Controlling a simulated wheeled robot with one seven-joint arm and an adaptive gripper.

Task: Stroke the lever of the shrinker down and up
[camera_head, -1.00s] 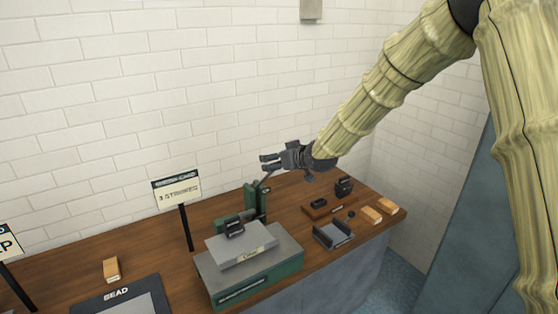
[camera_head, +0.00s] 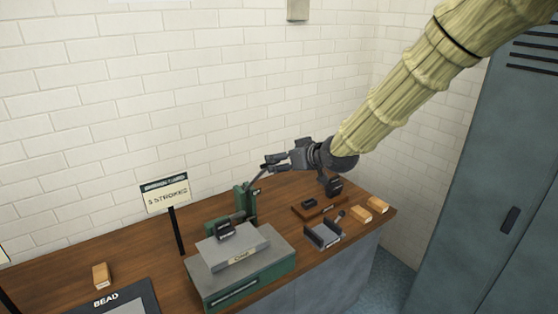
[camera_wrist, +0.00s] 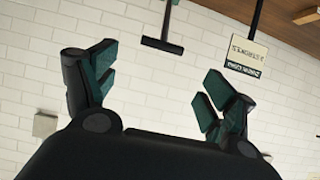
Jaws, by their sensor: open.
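The shrinker (camera_head: 250,284) is a green machine with a grey top block and a small sign, standing on the wooden bench. A green post (camera_head: 246,203) rises behind it, and its thin dark lever (camera_head: 256,179) slants up to the right. My gripper (camera_head: 268,163) is open by the lever's upper end. In the wrist view, the open fingers (camera_wrist: 160,78) spread left and right. A dark T-shaped bar (camera_wrist: 163,44), which looks like the lever's handle, shows above and between them. I cannot tell whether the fingers touch it.
A stroke-count sign (camera_head: 165,193) stands on a dark post left of the shrinker. A grey open bracket (camera_head: 323,237), a wooden tray (camera_head: 320,209) with dark parts and wooden blocks (camera_head: 362,213) lie to the right. The BEAD mat (camera_head: 110,300) is at front left. White brick wall stands behind.

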